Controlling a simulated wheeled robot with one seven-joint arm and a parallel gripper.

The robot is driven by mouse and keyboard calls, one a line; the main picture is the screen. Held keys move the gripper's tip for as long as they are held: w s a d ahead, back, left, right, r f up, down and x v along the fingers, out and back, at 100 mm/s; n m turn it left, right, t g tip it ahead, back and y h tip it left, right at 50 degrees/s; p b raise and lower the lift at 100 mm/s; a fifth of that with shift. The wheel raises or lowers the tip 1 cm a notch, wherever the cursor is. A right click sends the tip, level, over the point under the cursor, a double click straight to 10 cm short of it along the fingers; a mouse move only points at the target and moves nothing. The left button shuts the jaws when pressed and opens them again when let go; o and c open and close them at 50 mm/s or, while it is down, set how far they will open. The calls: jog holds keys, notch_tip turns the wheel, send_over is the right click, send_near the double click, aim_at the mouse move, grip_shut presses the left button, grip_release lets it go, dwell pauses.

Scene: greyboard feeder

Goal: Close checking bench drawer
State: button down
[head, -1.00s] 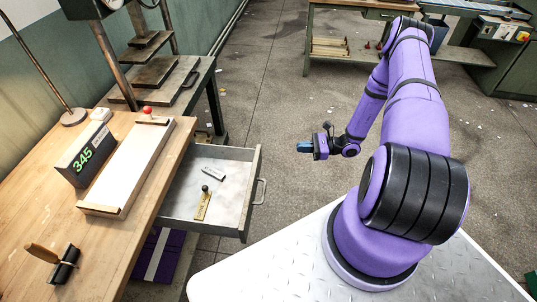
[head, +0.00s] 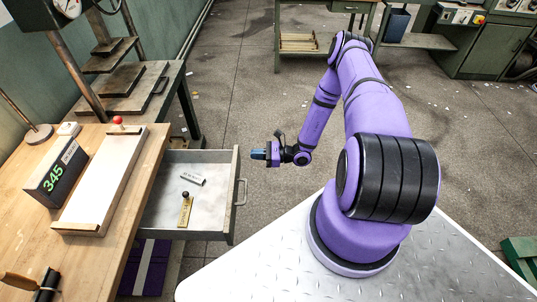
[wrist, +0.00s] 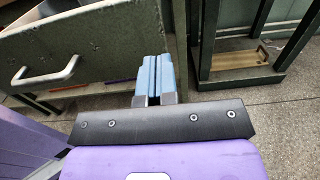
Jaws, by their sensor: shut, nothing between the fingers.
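The checking bench drawer (head: 236,192) is pulled out from the right side of the wooden bench (head: 105,255). Inside it lie a brass piece with a black knob (head: 185,212) and a small grey labelled piece (head: 193,177). My gripper (head: 258,154) is shut and empty, just right of the drawer's front near its far corner, with a small gap showing. In the wrist view the drawer front with its metal handle (wrist: 45,76) fills the upper left. The blue fingertips (wrist: 155,77) are together in front of its right end.
On the bench stand a display reading 345 (head: 56,173), a long pale board with a red knob (head: 100,190) and a wooden-handled tool (head: 20,281). A stepped stand (head: 125,85) is behind. Floor is open beyond my gripper.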

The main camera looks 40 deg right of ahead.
jog(key=shift+x, duration=2)
